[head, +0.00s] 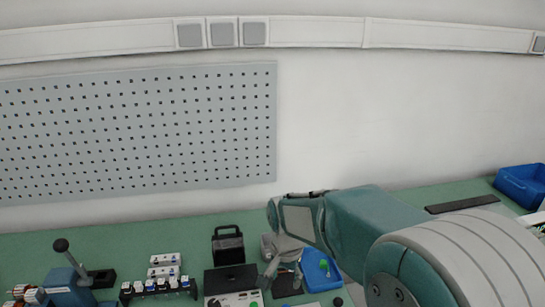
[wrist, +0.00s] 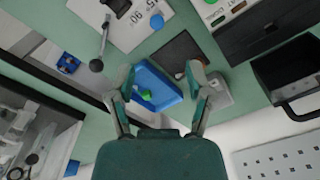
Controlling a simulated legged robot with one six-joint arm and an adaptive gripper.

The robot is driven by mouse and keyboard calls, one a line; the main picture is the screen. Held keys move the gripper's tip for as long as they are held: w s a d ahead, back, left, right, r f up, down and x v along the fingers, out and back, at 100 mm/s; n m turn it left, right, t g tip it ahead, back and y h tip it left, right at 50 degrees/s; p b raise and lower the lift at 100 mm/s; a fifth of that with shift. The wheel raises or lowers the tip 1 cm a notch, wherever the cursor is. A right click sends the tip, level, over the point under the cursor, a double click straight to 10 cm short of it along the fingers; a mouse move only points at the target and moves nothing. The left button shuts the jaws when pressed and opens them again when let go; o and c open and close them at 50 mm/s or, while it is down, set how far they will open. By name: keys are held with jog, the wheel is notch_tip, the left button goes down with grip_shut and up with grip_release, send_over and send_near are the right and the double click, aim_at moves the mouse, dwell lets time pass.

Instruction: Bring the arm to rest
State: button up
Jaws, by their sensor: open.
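My arm reaches in from the lower right of the head view, over a green workbench (head: 120,238). My gripper (head: 283,272) points down above the bench, near a blue tray (head: 312,272). In the wrist view my gripper (wrist: 163,82) has its two fingers spread apart, with nothing held between them. The blue tray (wrist: 163,92) lies below and between the fingers, with a small green object (wrist: 146,94) in it. The arm hides part of the bench in the head view.
A lever press (head: 68,285) and a row of small parts (head: 158,287) are further left. A blue bin (head: 522,184) is at the far right. A pegboard (head: 140,130) hangs on the wall.

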jog(key=s+d+r+n+t, duration=0.2)
jog(key=s+d+r, duration=0.4)
jog(key=s, duration=0.3)
jog(key=s+d+r+n+t, duration=0.3)
jog(key=s+d+r, duration=0.2)
jog(key=s, duration=0.4)
jog(key=shift+s+d+r, duration=0.15)
jog(key=shift+d+r, duration=0.25)
jog(key=shift+r, duration=0.2)
dwell(2.2)
